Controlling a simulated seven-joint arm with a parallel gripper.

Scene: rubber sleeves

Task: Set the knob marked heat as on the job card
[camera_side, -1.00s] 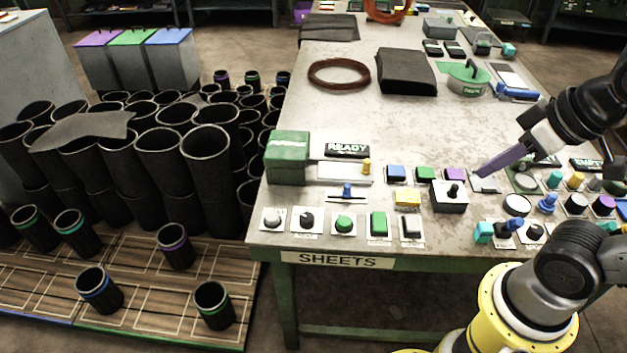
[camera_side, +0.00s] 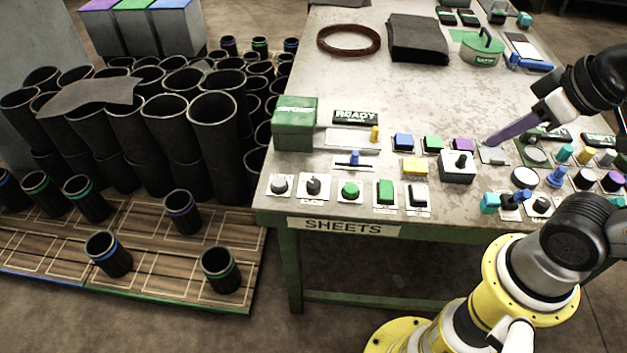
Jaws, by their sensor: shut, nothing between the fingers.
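Several knobs stand on the bench; their labels are too small to read, so I cannot tell which is marked heat. A grey round knob (camera_side: 280,186) and a dark knob (camera_side: 314,186) sit on white plates at the front left corner. Another dark knob (camera_side: 541,206) is at the front right. I cannot make out a job card for certain. My gripper (camera_side: 490,143), with long purple fingers, is shut and empty. It points down and left, its tip close to a small plate just right of the purple button (camera_side: 463,144); whether it touches is unclear.
A green box (camera_side: 294,125) stands at left.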

